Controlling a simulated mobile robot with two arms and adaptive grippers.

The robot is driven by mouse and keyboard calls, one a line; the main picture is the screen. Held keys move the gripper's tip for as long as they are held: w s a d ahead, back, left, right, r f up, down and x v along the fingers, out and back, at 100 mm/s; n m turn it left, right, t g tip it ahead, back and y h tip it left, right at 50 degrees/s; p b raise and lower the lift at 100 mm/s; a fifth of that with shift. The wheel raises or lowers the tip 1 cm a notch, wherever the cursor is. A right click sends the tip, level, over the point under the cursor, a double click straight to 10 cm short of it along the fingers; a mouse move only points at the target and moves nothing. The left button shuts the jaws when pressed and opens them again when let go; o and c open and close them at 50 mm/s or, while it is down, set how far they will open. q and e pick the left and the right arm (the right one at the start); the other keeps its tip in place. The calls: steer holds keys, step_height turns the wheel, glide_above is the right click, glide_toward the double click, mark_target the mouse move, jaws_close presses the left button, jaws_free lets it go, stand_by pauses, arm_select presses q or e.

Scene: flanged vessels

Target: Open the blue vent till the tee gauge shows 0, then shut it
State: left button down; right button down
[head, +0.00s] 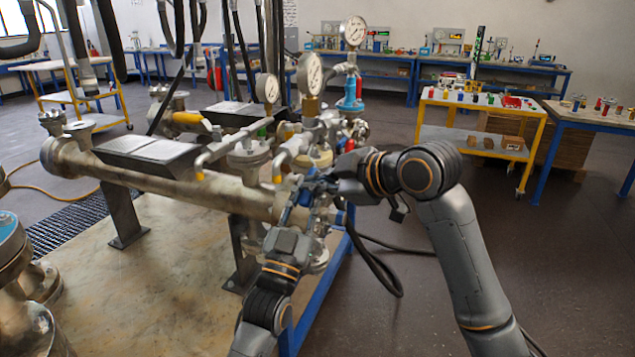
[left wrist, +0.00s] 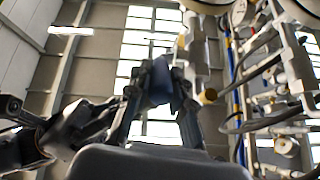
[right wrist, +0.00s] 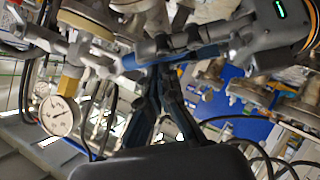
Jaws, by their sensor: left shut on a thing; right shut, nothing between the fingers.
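A blue lever (head: 291,210), apparently the vent's handle, is at the near end of the steel pipework. My left gripper (head: 300,203) is shut on it; the left wrist view shows a blue piece (left wrist: 156,85) between the fingers. My right gripper (head: 325,187) is shut and empty close beside it. In the right wrist view its fingertips (right wrist: 160,72) are just below a blue bar (right wrist: 190,54); I cannot tell whether they touch. Dial gauges (head: 309,73), (head: 353,30), (head: 267,88) stand above the pipework. I cannot tell which is the tee gauge, and their readings are too small.
A thick steel pipe (head: 190,190) runs across the bench on metal stands. A blue valve body (head: 350,97) stands under the far right gauge. A black hose (head: 375,262) hangs right of the bench. A yellow cart (head: 478,103) stands behind; floor between is clear.

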arm_select(q)
steer(key=shift+s+r, duration=0.1)
steer(key=shift+r, duration=0.1)
arm_select(e)
steer(key=shift+w+d+f, duration=0.1)
steer(key=shift+w+f, duration=0.2)
steer(key=shift+f, duration=0.4)
arm_select(q)
steer(key=c, duration=1.4)
jaws_free()
steer(key=shift+a, duration=0.1)
steer(key=shift+o, duration=1.1)
arm_select(e)
steer(key=shift+w+d, duration=0.15)
steer(key=shift+w, duration=0.05)
